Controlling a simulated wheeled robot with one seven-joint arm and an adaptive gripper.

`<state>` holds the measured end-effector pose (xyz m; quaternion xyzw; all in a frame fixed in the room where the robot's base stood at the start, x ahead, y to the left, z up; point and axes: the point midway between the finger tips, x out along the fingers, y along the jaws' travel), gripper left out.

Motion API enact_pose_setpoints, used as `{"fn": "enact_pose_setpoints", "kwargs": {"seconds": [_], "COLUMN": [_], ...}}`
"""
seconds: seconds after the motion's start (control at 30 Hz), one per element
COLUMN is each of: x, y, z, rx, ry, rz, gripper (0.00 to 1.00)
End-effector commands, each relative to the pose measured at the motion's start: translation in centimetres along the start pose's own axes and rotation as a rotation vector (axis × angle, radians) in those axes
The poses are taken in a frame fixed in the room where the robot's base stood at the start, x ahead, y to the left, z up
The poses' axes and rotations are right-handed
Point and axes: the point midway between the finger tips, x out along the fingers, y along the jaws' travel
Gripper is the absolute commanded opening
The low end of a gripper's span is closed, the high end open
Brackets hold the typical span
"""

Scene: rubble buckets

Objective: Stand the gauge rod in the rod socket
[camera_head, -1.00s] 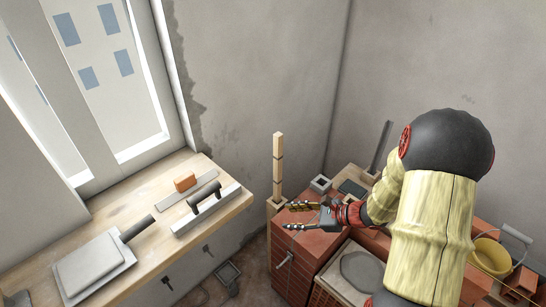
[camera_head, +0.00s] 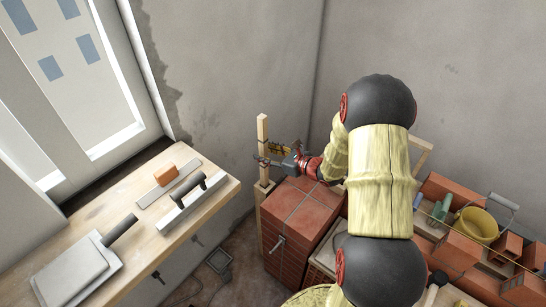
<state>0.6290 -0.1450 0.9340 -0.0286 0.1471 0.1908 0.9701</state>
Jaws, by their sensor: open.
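The gauge rod (camera_head: 262,131) is a pale wooden stick with dark bands. It stands upright, its lower end at the wooden rod socket (camera_head: 264,190) beside the brick stack; how deep it sits is hidden. My gripper (camera_head: 267,156) is open and level with the rod's middle, pointing left. One finger crosses in front of the rod and the other is on its far side, so the rod appears to be between them. I cannot tell whether either finger touches it.
A strapped brick stack (camera_head: 300,213) stands right of the socket. The workbench (camera_head: 141,206) at left carries a float, a trowel and an orange block. Rubble, bricks and a yellow bucket (camera_head: 475,227) lie at right. Bare wall is behind the rod.

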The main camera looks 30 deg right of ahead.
Motion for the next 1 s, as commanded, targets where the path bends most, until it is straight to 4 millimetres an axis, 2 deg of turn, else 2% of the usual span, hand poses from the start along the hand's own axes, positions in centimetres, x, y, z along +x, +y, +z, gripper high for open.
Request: {"fn": "enact_pose_setpoints", "kwargs": {"seconds": [0.13, 0.43, 1.0], "x": [1.04, 1.22, 1.2], "y": [0.02, 0.0, 0.02], "z": [0.01, 0.07, 0.05], "rx": [-0.001, 0.0, 0.0], "ry": [-0.001, -0.001, 0.0], "rz": [0.001, 0.0, 0.001], "gripper": [0.41, 0.41, 0.09]}}
